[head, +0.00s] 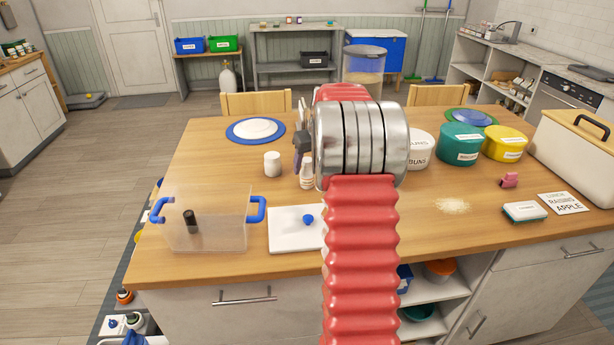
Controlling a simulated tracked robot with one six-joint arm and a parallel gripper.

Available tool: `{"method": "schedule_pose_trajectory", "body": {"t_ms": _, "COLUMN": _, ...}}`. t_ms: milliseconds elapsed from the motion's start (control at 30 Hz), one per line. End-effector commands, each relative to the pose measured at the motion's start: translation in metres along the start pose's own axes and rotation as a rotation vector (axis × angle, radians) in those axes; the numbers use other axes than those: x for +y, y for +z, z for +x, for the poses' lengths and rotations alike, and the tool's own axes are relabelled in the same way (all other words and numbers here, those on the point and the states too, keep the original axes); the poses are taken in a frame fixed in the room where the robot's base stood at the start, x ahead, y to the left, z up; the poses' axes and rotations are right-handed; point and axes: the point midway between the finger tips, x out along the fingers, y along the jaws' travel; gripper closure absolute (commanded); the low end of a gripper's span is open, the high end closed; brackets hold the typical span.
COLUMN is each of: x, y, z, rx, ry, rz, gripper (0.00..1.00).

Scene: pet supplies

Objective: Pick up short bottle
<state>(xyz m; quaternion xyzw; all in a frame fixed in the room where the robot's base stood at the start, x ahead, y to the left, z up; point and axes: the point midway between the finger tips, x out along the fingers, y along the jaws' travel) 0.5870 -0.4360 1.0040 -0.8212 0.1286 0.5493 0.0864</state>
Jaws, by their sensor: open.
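A short white bottle (306,174) with a small label stands on the wooden table, just left of my arm's metal wrist rings. Part of my gripper (302,146), grey and dark, shows above and behind the bottle. My own arm hides the rest of it. The jaws are open, and I see nothing held in them. I cannot tell whether they touch the bottle. A small dark bottle-like item (190,221) is in the clear bin at the left.
The clear bin (225,228) and white board (290,239) are in front. Tubs, including a teal one (459,148), stand right. Crumbs (452,206) lie on the table (420,250).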

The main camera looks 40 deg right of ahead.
Motion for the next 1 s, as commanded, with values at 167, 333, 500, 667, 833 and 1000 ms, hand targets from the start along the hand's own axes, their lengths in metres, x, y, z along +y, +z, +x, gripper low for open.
{"method": "schedule_pose_trajectory", "body": {"t_ms": 167, "x": 0.000, "y": 0.000, "z": 0.014, "rx": 0.001, "ry": 0.000, "rz": 0.000, "gripper": 0.41}}
{"method": "schedule_pose_trajectory", "body": {"t_ms": 333, "x": 0.000, "y": 0.000, "z": 0.014, "rx": 0.001, "ry": 0.001, "rz": 0.000, "gripper": 0.41}}
{"method": "schedule_pose_trajectory", "body": {"t_ms": 500, "x": 0.000, "y": 0.000, "z": 0.015, "rx": 0.000, "ry": 0.001, "rz": 0.000, "gripper": 0.41}}
{"method": "schedule_pose_trajectory", "body": {"t_ms": 667, "x": 0.000, "y": 0.001, "z": 0.028, "rx": -0.001, "ry": 0.000, "rz": 0.000, "gripper": 0.41}}
{"method": "schedule_pose_trajectory", "body": {"t_ms": 833, "x": 0.000, "y": 0.002, "z": 0.051, "rx": -0.001, "ry": 0.000, "rz": 0.000, "gripper": 0.41}}
{"method": "schedule_pose_trajectory", "body": {"t_ms": 1000, "x": 0.000, "y": 0.002, "z": 0.065, "rx": 0.000, "ry": 0.001, "rz": 0.000, "gripper": 0.41}}
